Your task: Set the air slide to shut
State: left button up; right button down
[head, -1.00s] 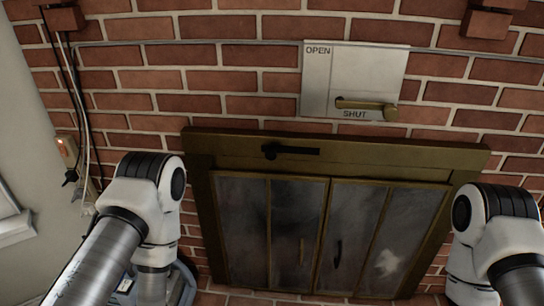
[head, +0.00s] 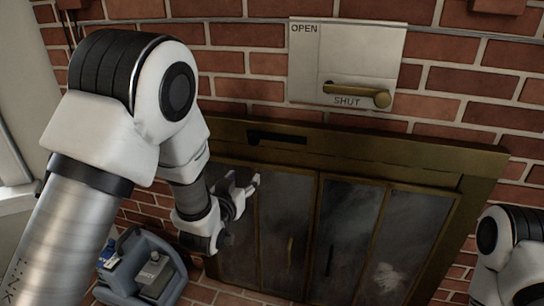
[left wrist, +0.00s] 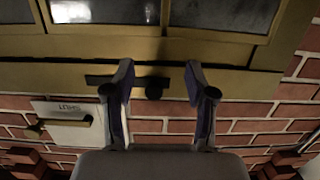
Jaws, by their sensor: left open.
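A black slide (head: 278,137) sits in the top rail of the brass fireplace frame, with a knob at its left end. In the left wrist view, which is upside down, the slide's round knob (left wrist: 153,88) shows between and beyond the fingertips. No OPEN or SHUT marking is readable beside it. My left gripper (head: 246,184) is open and empty, in front of the left glass door and below the slide in the head view. Its two fingers also show apart in the left wrist view (left wrist: 160,70). My right gripper is out of view.
A pale plate (head: 350,50) marked OPEN and SHUT carries a brass lever (head: 355,92) lying just above SHUT, right of the slide. Glass doors (head: 288,235) fill the frame. A blue-grey caddy (head: 150,268) stands on the floor left.

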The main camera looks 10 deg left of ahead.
aim_at(253, 140)
pick_arm(q)
notch_tip(253, 140, up, 7)
jog(key=t, duration=0.2)
jog(key=w, duration=0.8)
jog(key=shift+d, duration=0.4)
jog(key=shift+w+a, duration=0.1)
jog(key=shift+w, duration=0.1)
grip_shut()
jog(key=a, duration=0.6)
jog(key=shift+a+r, duration=0.1)
jog(key=shift+w, duration=0.1)
jog(key=shift+c, duration=1.8)
grip_release()
jog(key=o, duration=0.4)
jog(key=shift+c, duration=0.2)
jog(key=shift+a, duration=0.2)
